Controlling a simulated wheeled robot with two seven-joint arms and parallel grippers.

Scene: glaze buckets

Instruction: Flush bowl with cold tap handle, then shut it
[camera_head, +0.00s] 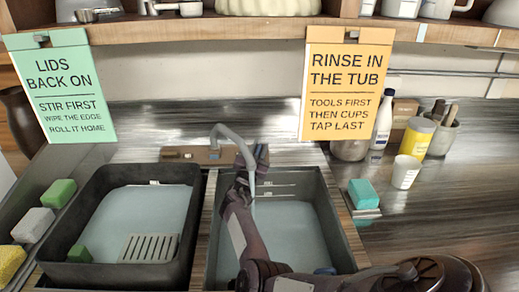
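The curved grey tap (232,136) rises from a wooden ledge behind the two basins, its spout bending down over the right basin (322,190). The right basin has a pale blue-grey bottom. A small bluish piece (214,154) shows at the tap's foot; I cannot tell whether it is a handle. My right gripper (252,158) is at the tap, its dark fingers on either side of the spout in the picture. The cold tap handle is not clearly seen, and my gripper may hide it. I cannot tell whether the fingers touch anything. My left gripper is out of view.
A dark tub (185,235) on the left holds a grate (149,248) and a green block. Sponges (34,225) lie at far left. A teal sponge (363,193), white cup (405,172), yellow can (417,137) and white bottle (383,122) stand right. Signs hang from the shelf.

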